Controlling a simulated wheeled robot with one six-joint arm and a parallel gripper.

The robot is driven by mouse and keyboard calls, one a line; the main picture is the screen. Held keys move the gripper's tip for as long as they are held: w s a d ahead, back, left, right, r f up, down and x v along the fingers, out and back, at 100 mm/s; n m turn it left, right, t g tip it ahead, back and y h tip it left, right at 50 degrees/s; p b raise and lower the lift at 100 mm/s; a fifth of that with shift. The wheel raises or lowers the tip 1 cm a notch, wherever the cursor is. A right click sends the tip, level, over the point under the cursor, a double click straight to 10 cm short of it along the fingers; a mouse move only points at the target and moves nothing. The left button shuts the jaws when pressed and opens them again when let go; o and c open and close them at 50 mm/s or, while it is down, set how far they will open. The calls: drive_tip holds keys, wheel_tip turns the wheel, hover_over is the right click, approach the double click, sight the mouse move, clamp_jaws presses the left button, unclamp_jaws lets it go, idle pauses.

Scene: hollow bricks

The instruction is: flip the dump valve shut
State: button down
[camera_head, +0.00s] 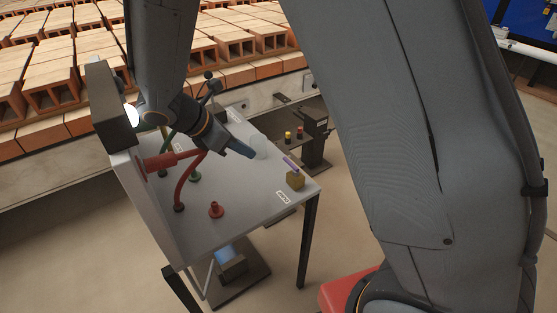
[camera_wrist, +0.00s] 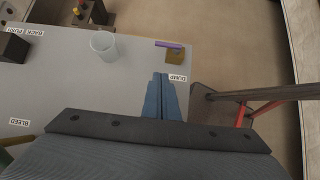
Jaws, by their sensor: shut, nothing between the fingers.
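The dump valve is a small brass block (camera_head: 295,180) with a purple lever (camera_head: 291,163), at the right corner of the grey bench top. In the wrist view the brass block (camera_wrist: 175,57) and purple lever (camera_wrist: 168,44) lie just beyond my fingertips, the lever reaching left from over the block. A white DUMP label (camera_wrist: 178,77) lies beside the fingertips. My gripper (camera_wrist: 161,75) has its blue fingers closed together and empty. In the head view my gripper (camera_head: 252,154) points down and right toward the valve, apart from it.
A clear cup (camera_wrist: 103,45) stands on the bench (camera_head: 225,215), left of the valve and close to my fingers in the head view. Brick stacks (camera_head: 235,42) lie behind.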

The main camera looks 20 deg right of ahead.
sight(291, 166)
drive_tip(key=shift+f, duration=0.1)
drive_tip(key=p+x, duration=0.1)
drive_tip(key=x, duration=0.3)
drive_tip(key=d+r+p+x, duration=0.1)
drive_tip(key=x, duration=0.3)
drive_tip(key=p+x, duration=0.1)
drive_tip(key=x, duration=0.3)
drive_tip(key=shift+w+d+r, duration=0.1)
drive_tip(key=shift+w+d, duration=0.1)
drive_tip(key=shift+d, duration=0.15)
drive_tip(key=shift+w+d, duration=0.2)
drive_tip(key=shift+d, duration=0.25)
drive_tip(key=shift+d, duration=0.1)
